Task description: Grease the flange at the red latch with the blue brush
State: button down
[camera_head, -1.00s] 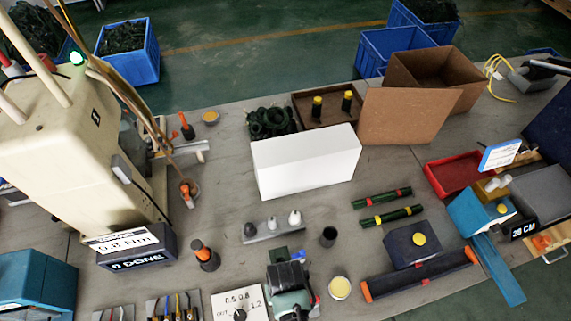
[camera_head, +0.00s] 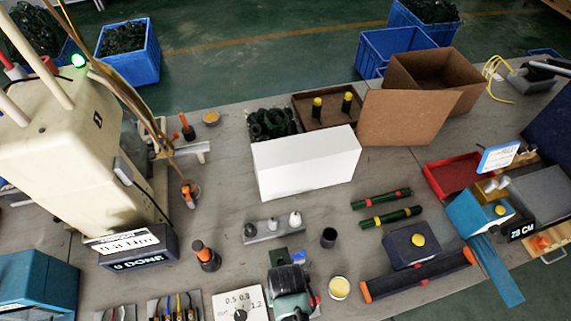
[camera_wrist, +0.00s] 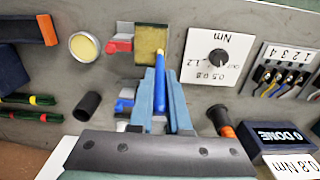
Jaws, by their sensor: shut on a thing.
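My gripper (camera_wrist: 160,105) is shut on the blue brush (camera_wrist: 159,82) in the wrist view. The brush's pale tip lies over the edge of a dark block with a tan face (camera_wrist: 151,42), apparently the flange; I cannot tell whether they touch. The red latch (camera_wrist: 119,46) sits beside that block, on its left. A blue latch (camera_wrist: 123,105) is left of the fingers. In the head view my gripper (camera_head: 291,285) hides most of the fixture and the brush; the blue latch (camera_head: 298,258) and a sliver of the red latch show.
A round tub with pale yellow content (camera_wrist: 85,47) stands left of the red latch. A dark cup (camera_wrist: 88,104), a dial plate (camera_wrist: 219,54) and an orange-and-black tool (camera_wrist: 221,120) stand nearby. A white box (camera_head: 307,162) stands farther back. Bare table lies between these.

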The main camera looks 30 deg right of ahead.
notch_tip(320, 180, up, 3)
jog(key=p, duration=0.3)
dwell(0.9)
